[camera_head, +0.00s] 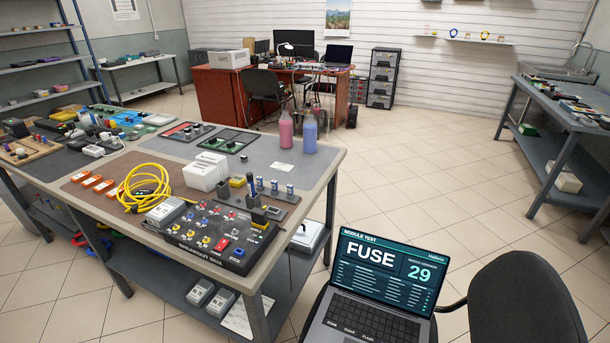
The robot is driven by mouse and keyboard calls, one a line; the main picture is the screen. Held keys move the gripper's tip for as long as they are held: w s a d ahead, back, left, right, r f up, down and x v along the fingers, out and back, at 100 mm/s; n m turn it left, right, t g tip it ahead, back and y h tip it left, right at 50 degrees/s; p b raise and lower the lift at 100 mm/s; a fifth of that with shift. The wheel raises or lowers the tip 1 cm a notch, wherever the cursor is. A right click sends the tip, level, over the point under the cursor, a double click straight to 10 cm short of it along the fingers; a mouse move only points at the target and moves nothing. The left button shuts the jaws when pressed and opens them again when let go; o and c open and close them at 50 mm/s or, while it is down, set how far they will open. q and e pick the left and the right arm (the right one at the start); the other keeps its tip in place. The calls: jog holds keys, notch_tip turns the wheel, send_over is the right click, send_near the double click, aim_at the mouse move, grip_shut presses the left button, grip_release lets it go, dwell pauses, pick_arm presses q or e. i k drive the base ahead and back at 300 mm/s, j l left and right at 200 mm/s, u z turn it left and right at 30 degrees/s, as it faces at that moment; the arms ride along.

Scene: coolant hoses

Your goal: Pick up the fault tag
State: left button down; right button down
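I cannot pick out a fault tag for certain. A small white card (281,167) lies flat on the grey mat near the right end of the workbench (317,173); its print is too small to read. Neither of my grippers is in view.
The bench holds a black switch panel (212,238), a coiled yellow cable (146,188), a white block rack (206,171), and pink (286,133) and blue (309,134) bottles. A laptop (375,290) reading "FUSE 29" and a black chair (525,305) stand in front. Tiled floor at right is clear.

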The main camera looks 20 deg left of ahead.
aim_at(94, 180)
jog(key=i+j+u, duration=0.15)
jog(key=j+u, duration=0.3)
jog(key=i+j+u, duration=0.2)
jog(key=j+u, duration=0.3)
jog(key=i+j+u, duration=0.25)
jog(key=u, duration=0.2)
jog(key=i+j+u, duration=0.25)
jog(key=u, duration=0.25)
jog(key=i, duration=0.1)
